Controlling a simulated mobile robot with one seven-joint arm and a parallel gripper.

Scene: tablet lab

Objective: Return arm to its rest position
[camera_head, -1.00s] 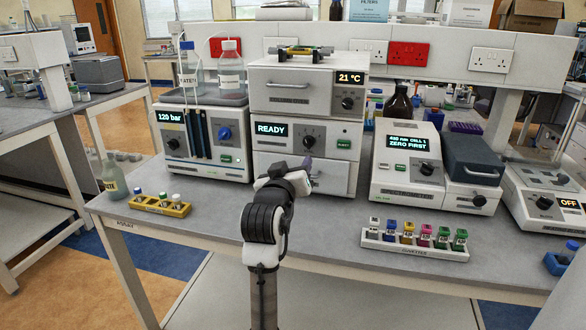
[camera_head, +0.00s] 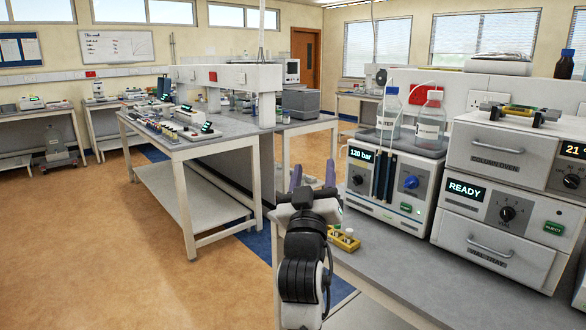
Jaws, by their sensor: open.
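My gripper (camera_head: 312,177) shows in the head view at the end of my black and white arm. Its two purple fingers point away from me and stand apart with nothing visible between them. It appears in front of the left end of the near bench (camera_head: 400,272). The arm's wrist partly hides the yellow vial rack (camera_head: 344,239) on that bench. I cannot tell the exact gap between the gripper and the bench.
The pump unit (camera_head: 392,187) with two bottles on top stands to the right of the gripper. The READY instrument stack (camera_head: 505,205) is further right. Another bench (camera_head: 185,150) is at left. Open floor (camera_head: 100,240) lies in the left foreground.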

